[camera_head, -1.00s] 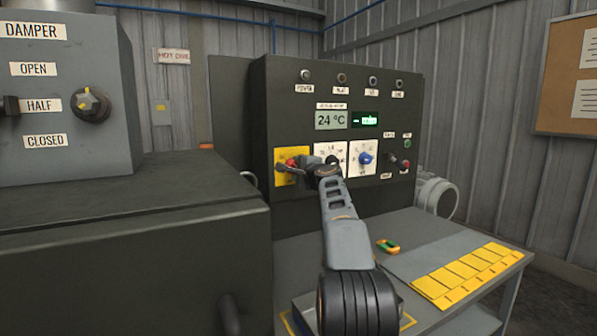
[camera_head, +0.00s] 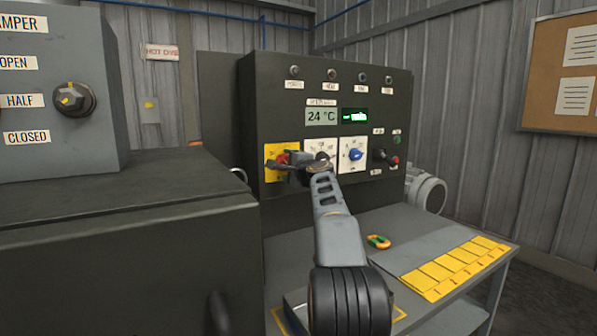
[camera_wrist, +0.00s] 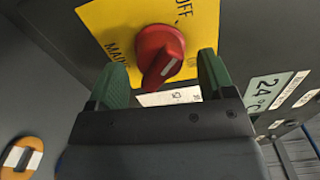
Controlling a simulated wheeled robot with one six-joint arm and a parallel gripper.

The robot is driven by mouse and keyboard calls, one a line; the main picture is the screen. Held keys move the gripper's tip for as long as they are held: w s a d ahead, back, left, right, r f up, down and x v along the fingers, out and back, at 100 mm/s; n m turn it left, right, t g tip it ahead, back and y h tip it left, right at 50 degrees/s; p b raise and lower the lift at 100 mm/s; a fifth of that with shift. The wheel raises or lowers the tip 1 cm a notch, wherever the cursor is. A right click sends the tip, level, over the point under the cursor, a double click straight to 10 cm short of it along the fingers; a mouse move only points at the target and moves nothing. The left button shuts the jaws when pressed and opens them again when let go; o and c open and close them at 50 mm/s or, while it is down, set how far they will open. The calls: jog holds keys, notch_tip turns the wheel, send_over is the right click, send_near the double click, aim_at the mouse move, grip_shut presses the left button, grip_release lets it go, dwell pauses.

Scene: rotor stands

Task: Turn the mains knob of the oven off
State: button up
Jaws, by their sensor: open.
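The red mains knob (camera_wrist: 160,55) sits on a yellow plate (camera_wrist: 100,20) marked MAINS and OFF, seen close in the wrist view. Its white pointer line does not aim at the OFF label. My gripper (camera_wrist: 162,78) is open, with one green finger on each side of the knob and a gap visible beside it. In the head view the yellow plate (camera_head: 271,151) is at the left of the oven's control panel (camera_head: 300,199), and my gripper (camera_head: 287,163) is in front of it, hiding much of the red knob (camera_head: 284,157).
A grey table (camera_head: 420,242) below holds a green-orange ring-like item (camera_head: 378,241) and yellow cards (camera_head: 455,268). A damper box (camera_head: 60,150) stands at left.

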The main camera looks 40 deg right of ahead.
jog(key=s+a+b, duration=0.1)
jog(key=s+b, duration=0.2)
jog(key=s, duration=1)
jog(key=shift+a+b, duration=0.35)
jog(key=shift+a, duration=0.05)
